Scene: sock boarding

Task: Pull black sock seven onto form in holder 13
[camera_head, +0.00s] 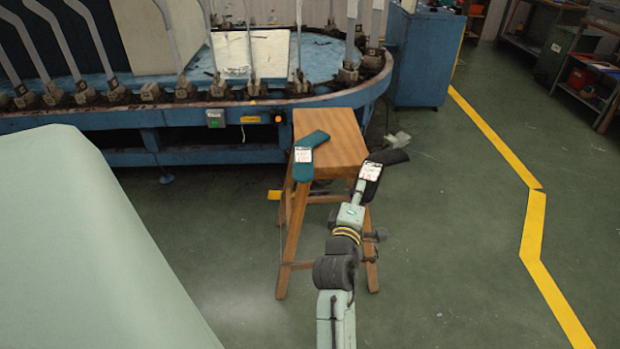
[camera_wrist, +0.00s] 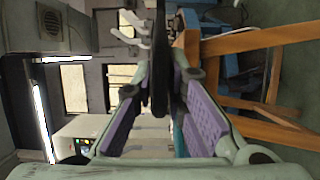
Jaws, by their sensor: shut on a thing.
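A black sock (camera_head: 390,156) with a white label hangs from my gripper (camera_head: 361,184), at the right side of a wooden stool in the head view. My gripper is shut on it. In the wrist view the black sock (camera_wrist: 160,50) shows edge-on as a thin dark strip between the purple finger pads. In the head view a row of upright grey forms (camera_head: 250,50) stands in holders along the rim of the blue machine (camera_head: 215,145). The holder numbers are too small to read, so I cannot tell which is 13.
A teal sock (camera_head: 303,172) with a white label lies on the wooden stool (camera_head: 335,130), over its left edge. A pale green surface (camera_head: 90,240) fills the lower left. A blue cabinet (camera_head: 420,70) stands right of the machine. Green floor is open to the right.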

